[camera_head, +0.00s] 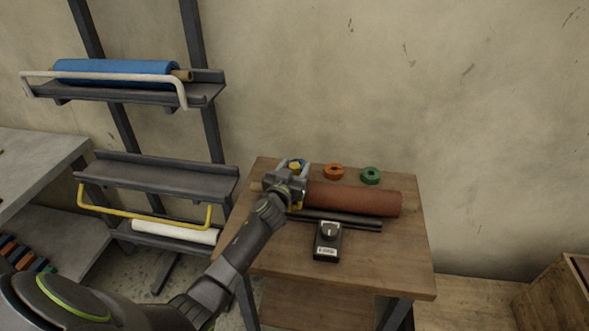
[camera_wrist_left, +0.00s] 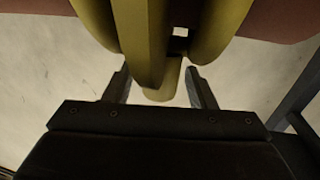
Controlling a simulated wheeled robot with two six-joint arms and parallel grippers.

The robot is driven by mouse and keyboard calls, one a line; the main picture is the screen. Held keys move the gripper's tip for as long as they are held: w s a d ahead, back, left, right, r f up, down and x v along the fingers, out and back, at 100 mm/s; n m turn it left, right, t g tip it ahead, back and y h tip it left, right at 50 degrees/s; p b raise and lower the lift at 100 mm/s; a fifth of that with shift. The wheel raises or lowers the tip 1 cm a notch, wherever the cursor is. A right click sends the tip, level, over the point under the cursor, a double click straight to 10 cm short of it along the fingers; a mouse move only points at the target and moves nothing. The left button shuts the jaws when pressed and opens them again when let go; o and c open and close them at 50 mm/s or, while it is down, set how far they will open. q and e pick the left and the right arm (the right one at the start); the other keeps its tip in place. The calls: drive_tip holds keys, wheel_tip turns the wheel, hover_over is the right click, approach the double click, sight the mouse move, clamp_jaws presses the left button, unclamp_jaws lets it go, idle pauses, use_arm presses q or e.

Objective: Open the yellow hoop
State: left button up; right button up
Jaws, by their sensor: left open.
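In the left wrist view, a yellow hoop piece (camera_wrist_left: 225,25) shows large against a reddish-brown surface, with a yellow tab (camera_wrist_left: 160,88) pointing down between my fingers. My left gripper (camera_wrist_left: 162,92) is open, one finger on each side of the tab. I cannot tell whether they touch it. In the head view, my left gripper (camera_head: 287,182) is over the left end of a reddish-brown roll (camera_head: 352,198) on the wooden table. A separate yellow bar (camera_head: 145,219) hangs across the rack at left. My right gripper is not in view.
On the table (camera_head: 395,270) are an orange ring (camera_head: 334,171), a green ring (camera_head: 371,175), dark rods (camera_head: 345,222) and a black device (camera_head: 328,242). The rack holds a blue roll (camera_head: 115,70) behind a white bar and a white roll (camera_head: 175,231) low down.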

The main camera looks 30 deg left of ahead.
use_arm(q)
clamp_jaws()
idle(0.4)
